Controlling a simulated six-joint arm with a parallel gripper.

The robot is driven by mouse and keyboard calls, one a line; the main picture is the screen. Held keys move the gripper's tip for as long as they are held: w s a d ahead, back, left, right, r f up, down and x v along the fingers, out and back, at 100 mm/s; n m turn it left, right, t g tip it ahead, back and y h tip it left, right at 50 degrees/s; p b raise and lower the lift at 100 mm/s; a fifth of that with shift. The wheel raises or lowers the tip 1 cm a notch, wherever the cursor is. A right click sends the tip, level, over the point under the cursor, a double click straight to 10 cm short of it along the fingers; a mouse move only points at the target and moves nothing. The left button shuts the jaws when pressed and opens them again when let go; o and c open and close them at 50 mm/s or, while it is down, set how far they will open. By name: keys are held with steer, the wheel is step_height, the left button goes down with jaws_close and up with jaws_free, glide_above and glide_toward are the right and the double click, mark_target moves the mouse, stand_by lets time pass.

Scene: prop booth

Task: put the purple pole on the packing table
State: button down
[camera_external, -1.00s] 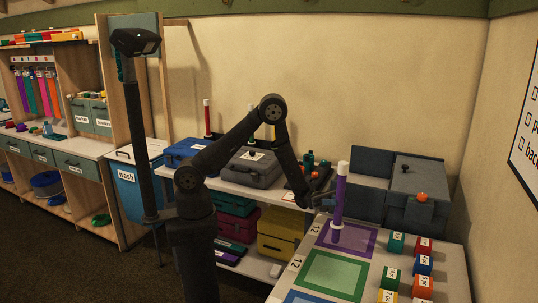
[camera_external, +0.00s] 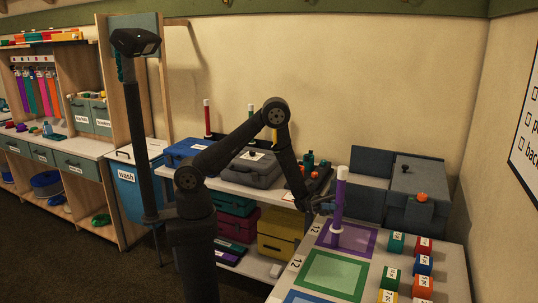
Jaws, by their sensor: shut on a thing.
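The purple pole (camera_external: 339,205) has a white top and a white ring at its foot. It stands upright inside the purple-framed square (camera_external: 368,241) on the packing table (camera_external: 447,256), at the table's far left part. My gripper (camera_external: 328,204) reaches in from the left at the pole's lower half and is shut on it. The fingertips are small and partly dark against the background. Whether the pole's foot presses on the table top is hard to tell, but it appears at the surface.
A green-framed square (camera_external: 336,275) lies nearer on the table. Several small coloured labelled blocks (camera_external: 395,243) stand along its right side. Grey cases (camera_external: 412,190) stand behind the table. A shelf with a blue box (camera_external: 187,152) and a grey case (camera_external: 246,167) is at the left.

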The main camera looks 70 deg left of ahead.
steer(key=shift+f, duration=0.2)
steer(key=c, duration=1)
jaws_free()
steer(key=shift+c, duration=0.2)
steer(key=shift+a, duration=0.1)
steer(key=v, duration=1.1)
steer(key=shift+a+f, duration=0.2)
steer(key=shift+a, duration=0.15)
steer(key=x, duration=1.2)
steer(key=shift+d, duration=0.1)
steer(key=shift+r, duration=0.3)
